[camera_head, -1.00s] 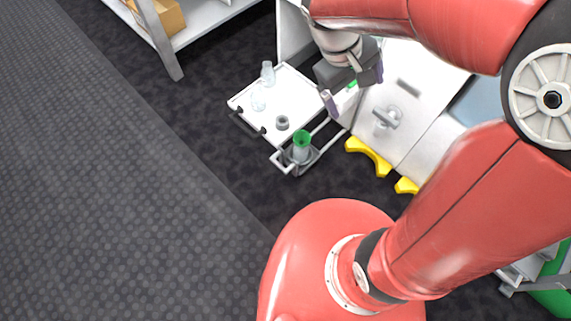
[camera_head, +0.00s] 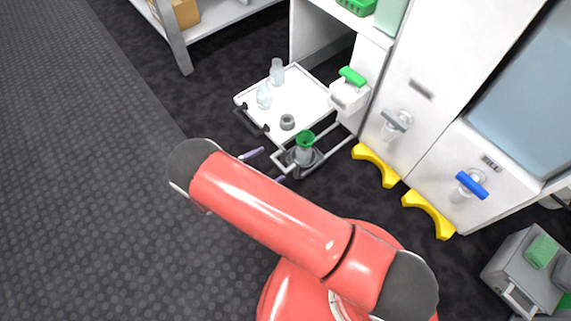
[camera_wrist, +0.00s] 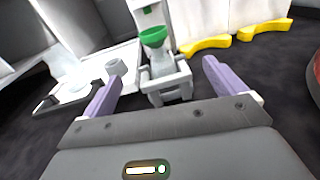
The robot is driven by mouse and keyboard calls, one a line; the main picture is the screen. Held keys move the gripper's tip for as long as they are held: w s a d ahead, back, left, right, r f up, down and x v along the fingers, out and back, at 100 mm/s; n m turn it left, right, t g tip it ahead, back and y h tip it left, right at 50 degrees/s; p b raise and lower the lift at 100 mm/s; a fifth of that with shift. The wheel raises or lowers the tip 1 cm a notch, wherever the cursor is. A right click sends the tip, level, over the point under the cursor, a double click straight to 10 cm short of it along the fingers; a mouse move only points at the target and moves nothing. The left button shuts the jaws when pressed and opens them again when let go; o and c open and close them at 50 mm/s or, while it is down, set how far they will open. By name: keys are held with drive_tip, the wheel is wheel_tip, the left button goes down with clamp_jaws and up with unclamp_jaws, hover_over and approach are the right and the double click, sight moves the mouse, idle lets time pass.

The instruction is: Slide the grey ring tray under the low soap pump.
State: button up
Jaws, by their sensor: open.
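The grey ring tray (camera_head: 289,169) sits on two pale rails at the front right of the white shelf. A clear vessel with a green funnel (camera_head: 305,137) stands upright in it. In the wrist view the tray (camera_wrist: 171,98) lies ahead, between my fingers in the picture. My gripper (camera_wrist: 162,68) is open and empty; its purple fingertips also show in the head view (camera_head: 267,165), in front of the tray and apart from it. A white pump with a green lever (camera_head: 350,88) is on the cabinet near the rails' far end; I cannot tell whether it is the low one.
Other taps have a grey lever (camera_head: 396,120) and a blue lever (camera_head: 472,184). Yellow blocks (camera_head: 376,164) jut from the cabinet foot. The floor to the left is clear.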

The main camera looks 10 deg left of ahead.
sight(277, 165)
drive_tip(key=f, duration=0.1)
drive_tip(key=s+f+n+t, duration=0.1)
drive_tip(key=shift+s+a+f+y, duration=0.1)
drive_tip(key=shift+a+f+y, duration=0.1)
drive_tip(key=shift+f+y, duration=0.15)
drive_tip(key=shift+n, duration=0.3)
drive_tip(key=x, duration=0.7)
drive_tip(key=shift+w+d, duration=0.2)
drive_tip(key=shift+w, duration=0.05)
drive_tip(key=c, duration=1.2)
